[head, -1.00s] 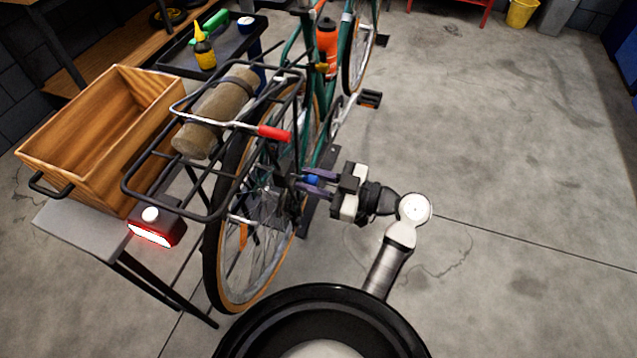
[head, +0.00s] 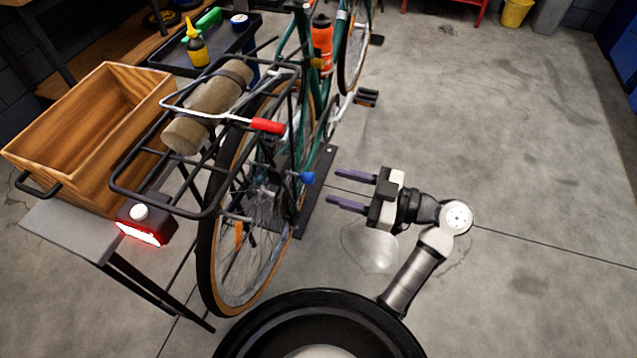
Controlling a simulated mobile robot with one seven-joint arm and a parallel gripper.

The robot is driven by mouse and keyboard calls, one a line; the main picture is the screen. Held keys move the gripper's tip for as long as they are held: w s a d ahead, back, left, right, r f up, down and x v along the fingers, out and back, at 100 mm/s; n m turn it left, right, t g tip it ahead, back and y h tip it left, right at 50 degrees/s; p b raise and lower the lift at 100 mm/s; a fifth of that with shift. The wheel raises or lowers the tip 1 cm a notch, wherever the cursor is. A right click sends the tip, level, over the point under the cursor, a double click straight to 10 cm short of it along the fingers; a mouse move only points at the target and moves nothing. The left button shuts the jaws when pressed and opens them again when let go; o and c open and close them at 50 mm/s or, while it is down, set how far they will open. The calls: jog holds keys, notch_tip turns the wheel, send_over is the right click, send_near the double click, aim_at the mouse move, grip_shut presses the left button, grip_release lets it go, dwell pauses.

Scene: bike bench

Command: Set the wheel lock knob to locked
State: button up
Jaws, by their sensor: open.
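The wheel lock knob (head: 307,178) is small and blue. It sits at the right side of the rear wheel (head: 232,225) of the green bike, near the hub. My gripper (head: 334,186) is open and empty, its two purple fingers pointing left toward the knob. The fingertips stand a little to the right of the knob, apart from it. No marking on the knob is readable, so I cannot tell its setting from this view.
A black rear rack (head: 180,190) carries a rolled bundle (head: 183,136) and a red-ended lever (head: 267,126). A wooden crate (head: 45,150) stands on a bench (head: 70,232) at left. A red-lit tail lamp (head: 142,233) hangs behind. The floor at right is clear.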

jog(key=b+v, duration=0.2)
jog(key=v, duration=0.4)
jog(key=shift+d, duration=0.15)
